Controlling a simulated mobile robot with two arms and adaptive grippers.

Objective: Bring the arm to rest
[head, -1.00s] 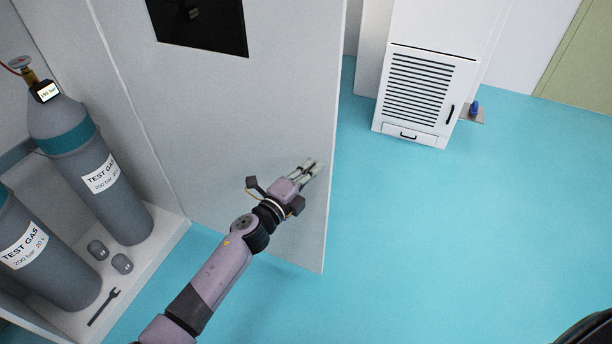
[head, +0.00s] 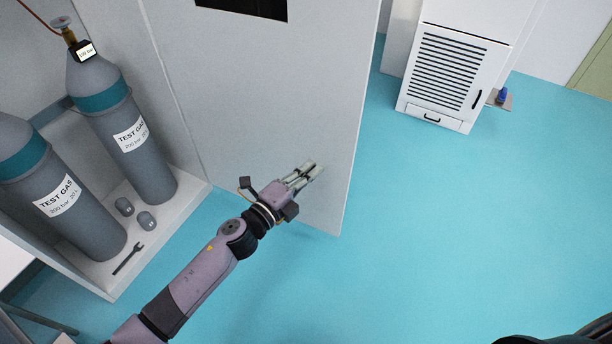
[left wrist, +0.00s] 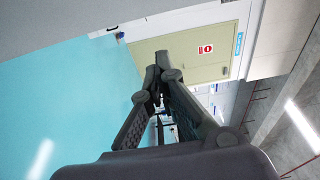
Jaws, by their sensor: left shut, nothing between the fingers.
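My left arm comes in from the lower left of the head view. Its gripper (head: 311,171) is shut and empty, in front of the lower part of a grey door panel (head: 270,100). I cannot tell whether it touches the panel. In the left wrist view the fingers (left wrist: 162,62) come together at their tips with nothing between them. Beyond them are the blue floor and a greenish door (left wrist: 190,52) with a red sign. My right gripper is not in view.
Two grey gas cylinders (head: 124,135) stand in an open cabinet at the left. Two small caps (head: 146,221) and a wrench (head: 128,260) lie on its base (head: 185,205). A white louvred cabinet (head: 455,75) stands at the back right. The blue floor (head: 450,220) between is clear.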

